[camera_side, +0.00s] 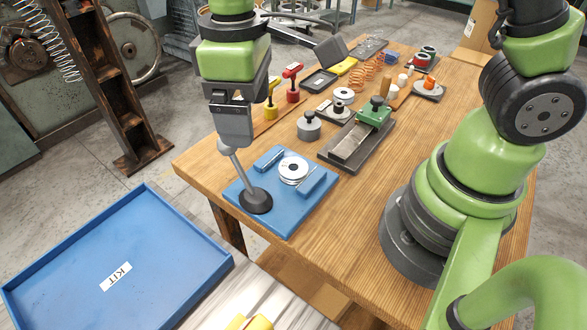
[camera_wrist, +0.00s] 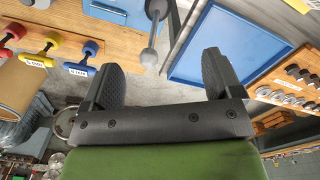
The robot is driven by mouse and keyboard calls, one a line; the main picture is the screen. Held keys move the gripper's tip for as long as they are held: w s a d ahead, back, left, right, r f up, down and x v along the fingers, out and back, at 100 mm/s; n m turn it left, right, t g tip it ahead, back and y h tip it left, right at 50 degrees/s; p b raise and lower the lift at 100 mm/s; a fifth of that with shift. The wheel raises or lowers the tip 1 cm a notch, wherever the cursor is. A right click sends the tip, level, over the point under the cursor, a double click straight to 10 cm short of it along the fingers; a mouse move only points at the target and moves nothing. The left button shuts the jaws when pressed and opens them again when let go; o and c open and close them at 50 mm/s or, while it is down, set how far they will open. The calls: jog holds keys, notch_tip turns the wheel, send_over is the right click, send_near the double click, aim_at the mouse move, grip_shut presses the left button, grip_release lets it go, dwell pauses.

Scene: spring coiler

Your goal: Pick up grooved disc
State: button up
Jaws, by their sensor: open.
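The grooved disc, which I take to be a white and silver spool-like disc (camera_side: 293,170), lies on a blue mat (camera_side: 290,222) on the workbench, between two blue blocks. It cannot be made out in the wrist view. My gripper (camera_side: 232,143) is above the mat's left rear edge, to the upper left of the disc and apart from it. In the wrist view my gripper (camera_wrist: 160,72) has its two dark fingers spread wide with nothing held. A grey rod with a ball end (camera_side: 228,150) leans up from a black round base (camera_side: 255,201) on the mat, close below my gripper.
A grey weight-like cylinder (camera_side: 309,126), a green clamp fixture (camera_side: 374,112) and a second small disc (camera_side: 344,95) stand behind the mat. Red and yellow handled tools (camera_side: 292,82) are further back. A blue KIT tray (camera_side: 165,250) lies at lower left, looking empty.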

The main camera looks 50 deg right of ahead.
aim_at(292, 164)
jog(key=d+f+m, duration=0.2)
jog(key=d+f, duration=0.1)
jog(key=d+f+m, duration=0.2)
jog(key=f, duration=0.2)
jog(key=d+f+m, duration=0.2)
jog(key=d+f, duration=0.1)
jog(key=f, duration=0.1)
jog(key=shift+w+d, duration=0.1)
jog(key=shift+d, duration=0.25)
jog(key=shift+s+f, duration=0.2)
jog(key=shift+f, duration=3)
jog(key=c, duration=1.2)
jog(key=shift+r, duration=0.1)
jog(key=shift+c, duration=0.2)
